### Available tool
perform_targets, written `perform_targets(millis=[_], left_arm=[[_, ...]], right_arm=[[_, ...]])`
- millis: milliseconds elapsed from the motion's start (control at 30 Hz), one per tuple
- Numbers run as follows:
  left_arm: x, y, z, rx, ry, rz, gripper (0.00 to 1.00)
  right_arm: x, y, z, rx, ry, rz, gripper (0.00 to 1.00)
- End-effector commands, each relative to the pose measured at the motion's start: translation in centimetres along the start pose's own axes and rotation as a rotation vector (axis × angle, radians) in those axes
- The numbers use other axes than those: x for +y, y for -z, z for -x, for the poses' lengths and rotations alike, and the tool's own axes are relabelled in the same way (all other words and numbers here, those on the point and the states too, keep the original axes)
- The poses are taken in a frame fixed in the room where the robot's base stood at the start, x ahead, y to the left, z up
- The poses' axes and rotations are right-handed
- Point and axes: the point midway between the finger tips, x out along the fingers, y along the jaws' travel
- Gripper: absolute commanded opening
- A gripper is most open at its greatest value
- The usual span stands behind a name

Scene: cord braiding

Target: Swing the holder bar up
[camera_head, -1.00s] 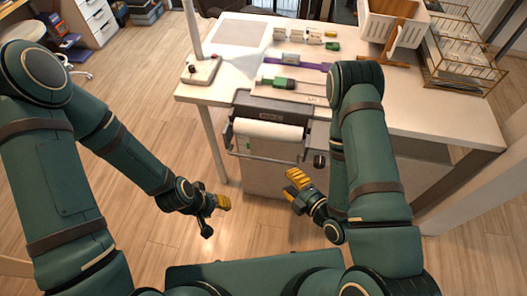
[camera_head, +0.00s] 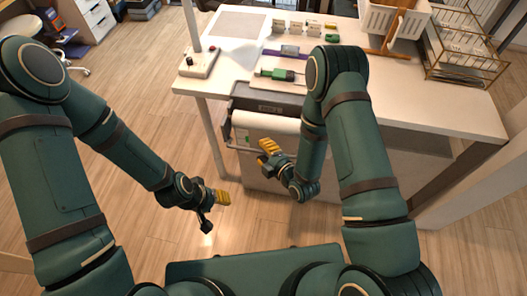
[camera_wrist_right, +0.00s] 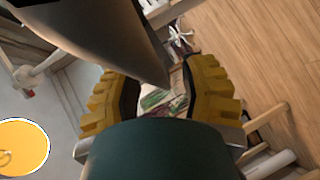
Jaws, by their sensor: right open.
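A white roll (camera_head: 268,124) sits in a dark grey holder (camera_head: 270,104) at the front edge of the table. The thin holder bar (camera_head: 240,149) runs low across the roll's front, and its right part is hidden behind my right gripper and arm. My right gripper (camera_head: 270,147) is just in front of the roll, near the bar; I cannot tell whether it touches. In the right wrist view its yellow fingers (camera_wrist_right: 162,100) are apart, with nothing visibly gripped. My left gripper (camera_head: 219,197) hangs over the floor, left of and below the holder; its opening does not show clearly.
The white table (camera_head: 440,108) carries a green-handled tool (camera_head: 277,74), a lamp base (camera_head: 199,63), a white crate (camera_head: 397,18) and a gold wire rack (camera_head: 470,45). A table leg (camera_head: 211,135) stands left of the holder.

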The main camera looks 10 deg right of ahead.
Motion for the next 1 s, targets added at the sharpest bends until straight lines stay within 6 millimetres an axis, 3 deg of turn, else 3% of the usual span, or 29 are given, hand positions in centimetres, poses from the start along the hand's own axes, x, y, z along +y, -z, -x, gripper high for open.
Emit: perform_targets(millis=[300, 400, 433, 1000], left_arm=[[0.0, 0.01, -0.01, 0.0, 0.0, 0.0, 0.47], [0.0, 0.01, -0.01, 0.0, 0.0, 0.0, 0.47], [0.0, 0.01, -0.01, 0.0, 0.0, 0.0, 0.47], [0.25, -0.04, 0.67, -0.003, 0.0, 0.0, 0.47]], right_arm=[[0.01, 0.01, -0.18, 0.0, 0.0, 0.0, 0.42], [0.01, 0.01, -0.17, 0.0, 0.0, 0.0, 0.06], [0.01, 0.02, -0.17, 0.0, 0.0, 0.0, 0.0], [0.72, -0.01, -0.17, -0.001, 0.051, -0.054, 0.0]])
